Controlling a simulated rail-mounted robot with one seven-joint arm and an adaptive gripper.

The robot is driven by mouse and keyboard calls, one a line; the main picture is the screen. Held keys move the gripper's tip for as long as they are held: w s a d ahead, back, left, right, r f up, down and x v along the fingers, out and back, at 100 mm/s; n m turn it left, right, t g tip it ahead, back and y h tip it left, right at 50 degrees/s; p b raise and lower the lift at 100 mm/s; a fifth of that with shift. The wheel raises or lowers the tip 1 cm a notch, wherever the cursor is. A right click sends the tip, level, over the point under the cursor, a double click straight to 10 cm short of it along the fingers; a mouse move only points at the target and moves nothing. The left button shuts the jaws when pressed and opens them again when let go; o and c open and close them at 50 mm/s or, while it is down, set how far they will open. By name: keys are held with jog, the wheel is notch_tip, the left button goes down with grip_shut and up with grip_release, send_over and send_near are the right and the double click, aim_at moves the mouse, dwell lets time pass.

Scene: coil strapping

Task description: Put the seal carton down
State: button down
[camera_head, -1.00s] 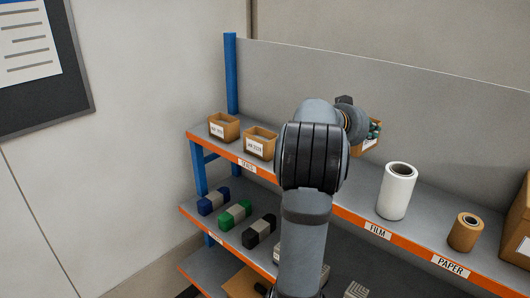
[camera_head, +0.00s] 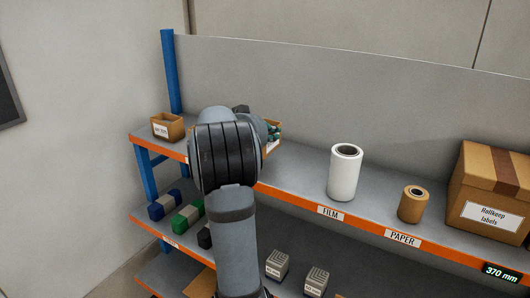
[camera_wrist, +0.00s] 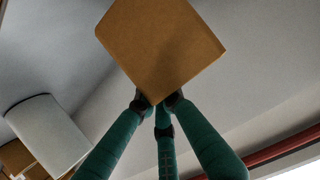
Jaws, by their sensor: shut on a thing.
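My gripper (camera_wrist: 158,102) is shut on the brown seal carton (camera_wrist: 160,45), with its teal fingers at the carton's near corner in the wrist view. In the head view the carton (camera_head: 275,145) shows only in part, behind my wrist, with teal fingers at it and a white label on its side. It is over or at the upper shelf (camera_head: 300,166), left of the film roll. I cannot tell whether it touches the shelf. Another open carton (camera_head: 168,128) with a white label stands at that shelf's left end.
A white film roll (camera_head: 345,175), a brown paper roll (camera_head: 413,205) and a large labels box (camera_head: 490,195) stand to the right on the upper shelf. Blue (camera_head: 163,205) and green (camera_head: 187,217) items lie on the shelf below. My arm hides part of the upper shelf.

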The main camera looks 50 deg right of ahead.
aim_at(266, 149)
jog(key=shift+w+a+f, duration=0.65)
jog(key=shift+w, duration=0.15)
jog(key=shift+d+f+b, duration=0.1)
jog(key=shift+f+b, duration=0.45)
jog(key=shift+f, duration=1.35)
jog(key=shift+s, duration=0.1)
jog(key=c, duration=2.4)
grip_release()
jog(key=shift+f, duration=0.2)
jog(key=o, duration=0.5)
jog(key=shift+r, duration=0.1)
